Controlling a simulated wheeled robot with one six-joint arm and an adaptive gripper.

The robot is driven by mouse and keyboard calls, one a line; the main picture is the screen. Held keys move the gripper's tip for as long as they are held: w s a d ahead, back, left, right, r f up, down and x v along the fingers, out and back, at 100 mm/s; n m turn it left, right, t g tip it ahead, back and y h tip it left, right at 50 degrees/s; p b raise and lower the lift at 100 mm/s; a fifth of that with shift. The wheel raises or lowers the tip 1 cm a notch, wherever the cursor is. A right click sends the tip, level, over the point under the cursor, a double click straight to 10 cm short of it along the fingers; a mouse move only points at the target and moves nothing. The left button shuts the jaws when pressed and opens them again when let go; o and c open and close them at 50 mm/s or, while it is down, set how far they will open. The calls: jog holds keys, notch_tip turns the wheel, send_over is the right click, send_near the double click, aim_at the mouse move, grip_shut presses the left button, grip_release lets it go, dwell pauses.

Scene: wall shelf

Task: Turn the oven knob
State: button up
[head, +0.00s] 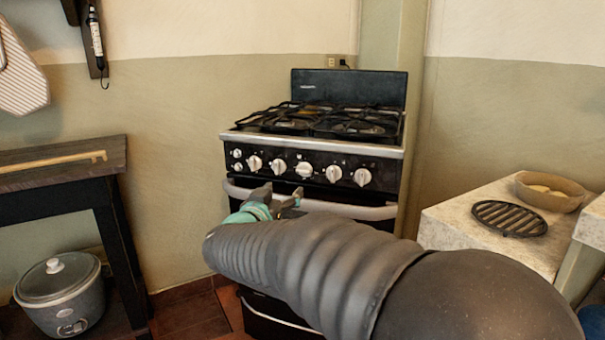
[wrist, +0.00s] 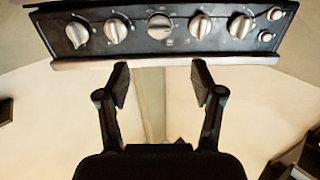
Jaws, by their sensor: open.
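The oven (head: 310,150) is a black stove with a row of white and silver knobs on its front panel. The middle knob (head: 304,169) is the largest in the row; it also shows in the wrist view (wrist: 160,27), centred above my fingertips. My gripper (head: 283,197) is in front of the oven, just below the knob row and near the oven door handle. In the wrist view, my gripper (wrist: 159,72) is open with nothing between its fingers. The fingertips lie below the panel's edge and appear apart from the knobs. My arm hides part of the oven door.
The oven door handle (head: 345,209) runs across below the knobs. A dark table (head: 60,170) stands at left with a rice cooker (head: 60,293) beneath it. A stone counter (head: 450,222) at right holds a round grate (head: 510,218) and a brown dish (head: 548,193).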

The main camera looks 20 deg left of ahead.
aim_at(302, 171)
jog(key=w, duration=1.3)
jog(key=shift+p, duration=0.35)
jog(key=shift+s+r, duration=0.1)
jog(key=c, duration=1.1)
